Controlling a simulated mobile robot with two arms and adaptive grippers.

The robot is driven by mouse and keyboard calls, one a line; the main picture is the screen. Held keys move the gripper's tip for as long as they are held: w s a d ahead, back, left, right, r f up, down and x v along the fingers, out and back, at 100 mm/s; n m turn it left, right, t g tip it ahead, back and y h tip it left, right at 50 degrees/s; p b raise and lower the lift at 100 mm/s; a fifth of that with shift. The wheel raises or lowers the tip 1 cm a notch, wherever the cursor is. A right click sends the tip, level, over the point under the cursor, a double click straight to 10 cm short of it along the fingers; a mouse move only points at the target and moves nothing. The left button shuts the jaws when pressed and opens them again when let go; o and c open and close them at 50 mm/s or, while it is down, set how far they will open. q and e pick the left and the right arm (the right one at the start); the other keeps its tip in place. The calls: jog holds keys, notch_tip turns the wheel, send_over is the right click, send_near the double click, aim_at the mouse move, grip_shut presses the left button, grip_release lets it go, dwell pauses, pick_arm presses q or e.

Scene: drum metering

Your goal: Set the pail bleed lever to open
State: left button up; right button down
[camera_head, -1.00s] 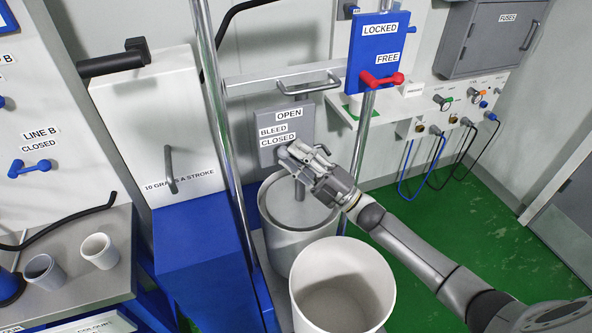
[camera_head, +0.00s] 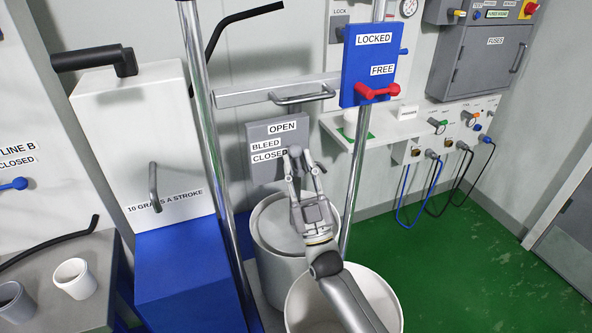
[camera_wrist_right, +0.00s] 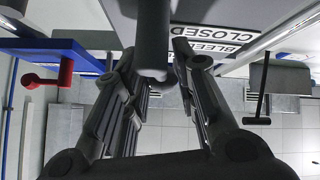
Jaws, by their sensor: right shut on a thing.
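The grey bleed panel (camera_head: 262,170) carries the labels OPEN at the top, then BLEED and CLOSED below. The dark bleed lever (camera_head: 294,152) shows its rounded end at the panel's right side, beside the CLOSED label. My right gripper (camera_head: 304,166) reaches up from below and is shut on the lever. In the right wrist view the lever is a dark rounded bar (camera_wrist_right: 153,40) between the fingers of my right gripper (camera_wrist_right: 150,72). Its pivot is hidden. My left gripper is out of view.
A lidded grey pail (camera_head: 278,232) stands under the panel, and an open white bin (camera_head: 302,296) is in front of it. Steel posts (camera_head: 205,130) flank the panel. A blue LOCKED/FREE plate (camera_head: 355,62) with a red lever (camera_head: 377,92) is at upper right.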

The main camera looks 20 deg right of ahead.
jog(key=shift+d+m+g+h, duration=0.15)
jog(key=shift+m+h, duration=1.15)
jog(key=shift+m, duration=0.05)
jog(key=shift+d+m+g+h, duration=0.1)
jog(key=shift+m+g+h, duration=0.05)
jog(key=shift+m+h, duration=1.2)
jog(key=shift+m, duration=0.3)
jog(key=c, duration=1.5)
grip_release()
jog(key=shift+d, duration=0.1)
jog(key=shift+c, duration=0.2)
jog(key=v, duration=1.2)
jog(key=shift+r, duration=0.1)
